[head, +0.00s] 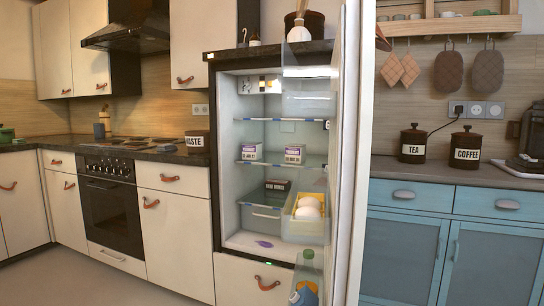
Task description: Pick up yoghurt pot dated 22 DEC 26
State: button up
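Two small white pots with purple bands and printed labels stand upright on a glass shelf of the open fridge. The left pot (250,151) is near the shelf's left side. The right pot (294,153) is to its right, with a clear gap between them. Their date prints are too small for me to read surely, so I cannot tell which is dated 22 DEC 26. My gripper is not in view.
The fridge door (350,150) stands open on the right, with bottles in its low rack (306,284). Below the pots are a dark box (277,185), a yellow bin (291,222) holding white round things, and a purple item (264,244). The upper glass shelf (265,119) looks mostly bare.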

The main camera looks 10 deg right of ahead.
aim_at(295, 153)
jog(key=u, duration=0.95)
jog(key=i, duration=3.45)
jog(key=z, duration=1.7)
